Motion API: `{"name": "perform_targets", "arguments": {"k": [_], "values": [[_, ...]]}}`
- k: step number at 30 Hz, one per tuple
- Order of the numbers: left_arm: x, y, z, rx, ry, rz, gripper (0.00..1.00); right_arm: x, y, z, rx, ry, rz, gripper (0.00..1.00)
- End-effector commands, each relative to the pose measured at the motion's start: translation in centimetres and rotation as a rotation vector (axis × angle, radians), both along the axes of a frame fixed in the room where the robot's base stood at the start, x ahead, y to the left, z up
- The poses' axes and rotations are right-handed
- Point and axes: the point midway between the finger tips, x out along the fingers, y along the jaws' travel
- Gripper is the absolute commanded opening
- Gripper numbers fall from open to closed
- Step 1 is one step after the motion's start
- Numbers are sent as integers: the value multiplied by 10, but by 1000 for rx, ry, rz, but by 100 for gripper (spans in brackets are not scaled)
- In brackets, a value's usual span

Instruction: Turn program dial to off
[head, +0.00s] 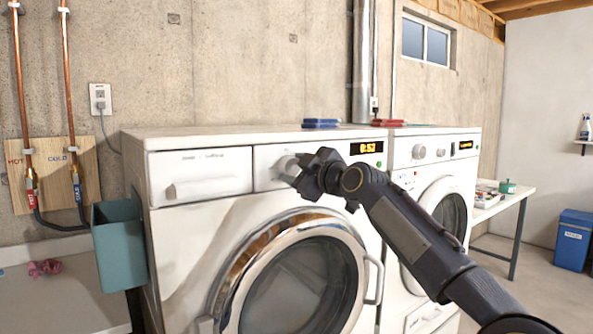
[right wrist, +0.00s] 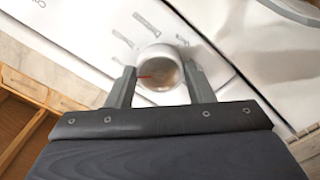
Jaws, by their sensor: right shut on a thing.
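The program dial (head: 288,165) is a silvery round knob on the front panel of the near white washing machine (head: 200,213). In the right wrist view the dial (right wrist: 160,75) sits between my two fingers, with a red mark on its face and printed program symbols around it. My right gripper (head: 299,171) is shut on the dial, one finger on each side; it also shows in the right wrist view (right wrist: 160,88). The gripper hides part of the dial in the head view. The machine's display (head: 366,147) shows lit digits, seemingly 0:53. My left gripper is not in view.
The round door (head: 305,285) with its handle lies below the panel. A second white machine (head: 436,143) stands right beside the first. A teal bin (head: 119,245) hangs at the left side. A white table (head: 512,192) and blue bin (head: 573,240) stand at right.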

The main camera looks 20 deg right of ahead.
Motion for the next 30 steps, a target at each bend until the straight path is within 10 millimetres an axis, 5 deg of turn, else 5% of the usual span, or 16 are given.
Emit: {"name": "perform_targets", "arguments": {"k": [18, 30], "values": [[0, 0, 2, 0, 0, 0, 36, 1, 0, -3, -531, -185, 3, 25], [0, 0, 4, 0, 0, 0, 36, 1, 0, -3, -734, -260, 3, 25]]}}
